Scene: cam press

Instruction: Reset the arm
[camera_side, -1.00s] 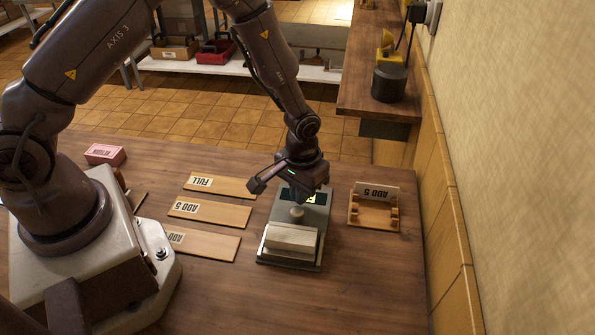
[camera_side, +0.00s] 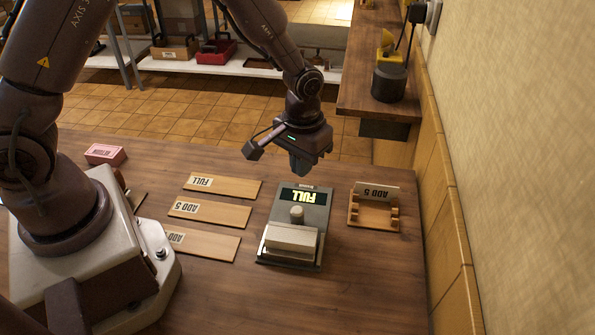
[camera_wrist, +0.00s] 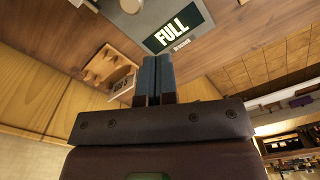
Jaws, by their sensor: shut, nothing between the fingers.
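My gripper (camera_side: 302,172) hangs above the far end of the press in the side view, clear of it. Its fingers are together and empty; they also show shut in the wrist view (camera_wrist: 154,62). The press (camera_side: 296,228) is a grey box with a round knob (camera_side: 297,214) and a pale block (camera_side: 291,239) at its near end.
A wooden holder (camera_side: 373,214) with an ADD 5 card (camera_side: 374,191) stands right of the press. Several labelled wooden strips (camera_side: 210,212) lie to its left. A pink block (camera_side: 106,153) sits at the far left. A wall (camera_side: 510,150) bounds the right side.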

